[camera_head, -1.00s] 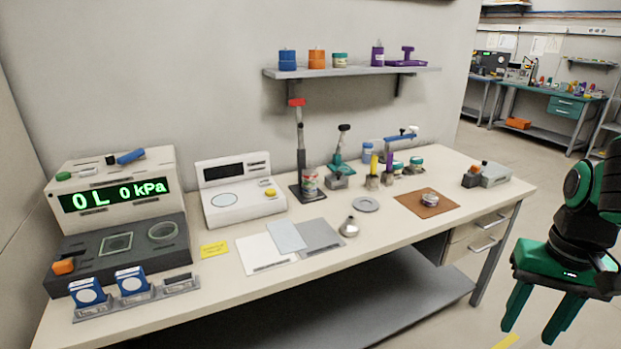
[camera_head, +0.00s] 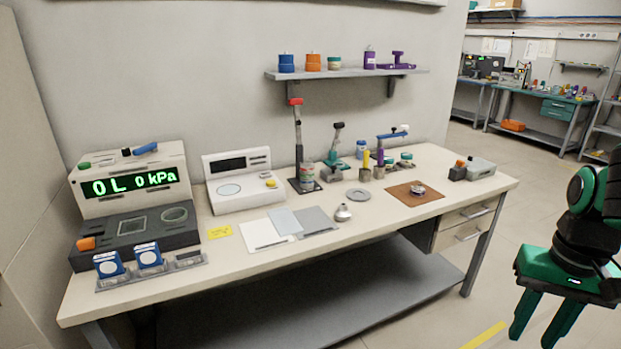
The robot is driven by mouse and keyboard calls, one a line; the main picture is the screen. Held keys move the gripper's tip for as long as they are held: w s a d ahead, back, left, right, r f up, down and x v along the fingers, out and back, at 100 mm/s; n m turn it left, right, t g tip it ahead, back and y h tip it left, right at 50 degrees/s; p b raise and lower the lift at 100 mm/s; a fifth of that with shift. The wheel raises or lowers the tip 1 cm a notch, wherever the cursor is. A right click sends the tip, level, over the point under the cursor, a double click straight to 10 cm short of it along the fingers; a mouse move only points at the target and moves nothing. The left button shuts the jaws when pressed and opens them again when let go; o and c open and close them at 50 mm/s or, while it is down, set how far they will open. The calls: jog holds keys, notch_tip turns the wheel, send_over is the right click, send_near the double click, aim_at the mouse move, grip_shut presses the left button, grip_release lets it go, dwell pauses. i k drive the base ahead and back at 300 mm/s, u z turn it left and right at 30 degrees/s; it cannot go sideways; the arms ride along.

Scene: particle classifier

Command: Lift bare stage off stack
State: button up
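A small silver round part (camera_head: 417,189) sits on a brown mat (camera_head: 402,199) on the right of the bench. A short, can-like stack (camera_head: 307,177) stands on the dark base of a red-topped post stand (camera_head: 298,140). Which of these holds the bare stage is too small to tell. A flat grey ring (camera_head: 358,195) and a silver funnel-like piece (camera_head: 342,212) lie between them. My gripper (camera_head: 535,330) is at the lower right, off the bench's right end, fingers down, apart and empty. It touches nothing.
The white bench (camera_head: 250,275) has a kPa display unit (camera_head: 130,185), a white balance-like device (camera_head: 240,180) and flat sheets (camera_head: 290,225). Small tools stand at the back under a wall shelf (camera_head: 345,74). A grey block (camera_head: 480,168) is near the right end. Floor right of the bench is clear.

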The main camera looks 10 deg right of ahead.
aim_at(305, 167)
jog(key=z, duration=0.1)
jog(key=k, duration=0.15)
jog(key=z, duration=2.05)
jog(key=i, duration=1.55)
jog(key=u, duration=2.3)
jog(key=i, duration=0.4)
jog(key=u, duration=0.1)
